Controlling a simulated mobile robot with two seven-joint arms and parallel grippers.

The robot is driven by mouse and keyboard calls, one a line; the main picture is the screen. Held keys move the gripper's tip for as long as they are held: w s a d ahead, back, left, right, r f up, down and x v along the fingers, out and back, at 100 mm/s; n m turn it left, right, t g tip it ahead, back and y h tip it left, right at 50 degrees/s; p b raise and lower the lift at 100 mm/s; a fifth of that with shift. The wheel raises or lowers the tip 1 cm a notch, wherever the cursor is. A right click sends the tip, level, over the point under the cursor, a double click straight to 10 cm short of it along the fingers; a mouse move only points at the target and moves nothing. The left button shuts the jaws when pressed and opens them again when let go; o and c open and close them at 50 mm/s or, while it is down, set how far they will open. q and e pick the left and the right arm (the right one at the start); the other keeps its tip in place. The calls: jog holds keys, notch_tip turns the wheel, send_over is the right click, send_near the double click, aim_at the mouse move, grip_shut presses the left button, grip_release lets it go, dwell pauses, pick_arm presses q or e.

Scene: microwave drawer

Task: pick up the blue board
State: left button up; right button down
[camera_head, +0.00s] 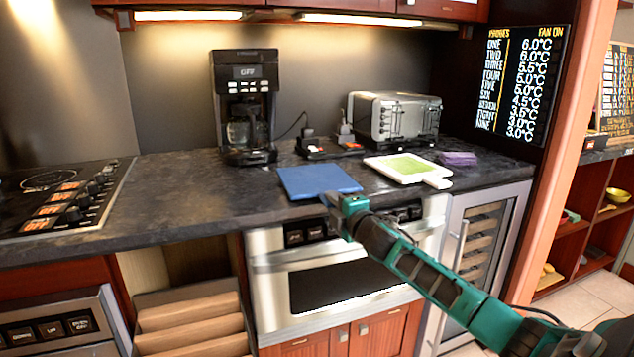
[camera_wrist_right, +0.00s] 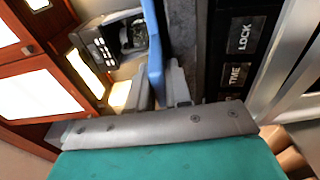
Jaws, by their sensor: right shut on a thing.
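The blue board (camera_head: 318,181) lies on the dark counter near its front edge, above the microwave drawer. My right gripper (camera_head: 336,206) is at the board's front edge, shut on it. In the right wrist view the board (camera_wrist_right: 153,45) shows edge-on, between the two fingers of the gripper (camera_wrist_right: 161,88). I cannot tell whether the board is lifted off the counter. My left gripper is not in view.
A black coffee maker (camera_head: 244,108) stands behind the board. A toaster (camera_head: 395,117), a white-and-green board (camera_head: 408,168) and purple cloth-like item (camera_head: 458,158) are to the right. The counter (camera_head: 190,195) is clear left of the board, up to the stove (camera_head: 62,197).

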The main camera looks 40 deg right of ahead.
jog(key=shift+r, duration=0.2)
jog(key=shift+r, duration=0.6)
pick_arm(q)
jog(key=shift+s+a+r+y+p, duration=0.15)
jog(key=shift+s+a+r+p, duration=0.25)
jog(key=shift+p, duration=0.55)
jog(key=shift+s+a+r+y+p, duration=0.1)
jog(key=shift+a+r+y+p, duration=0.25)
jog(key=shift+p, duration=0.6)
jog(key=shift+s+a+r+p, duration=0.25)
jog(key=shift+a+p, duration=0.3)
jog(key=shift+p, duration=0.4)
pick_arm(e)
notch_tip(320, 180, up, 19)
jog(key=shift+f, duration=0.2)
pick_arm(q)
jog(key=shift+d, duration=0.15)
